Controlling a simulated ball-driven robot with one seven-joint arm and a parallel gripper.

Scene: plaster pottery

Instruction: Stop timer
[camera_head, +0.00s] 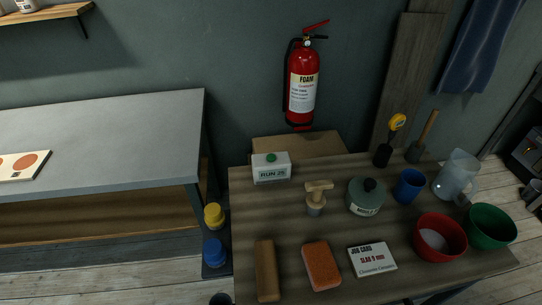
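The timer looks to be the white box (271,174) with a green button (271,157) on top and a display reading what looks like "RUN 25". It stands upright at the back left corner of the wooden table (285,215). Nothing touches its button. My gripper is not in view.
The table also holds a wooden-handled tool (317,198), a lidded green pot (366,197), a blue cup (410,186), a clear jug (456,175), red (440,238) and green (491,227) bowls, a sponge (321,265), a wooden block (267,270) and a job card (372,259). A grey bench (110,135) stands left.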

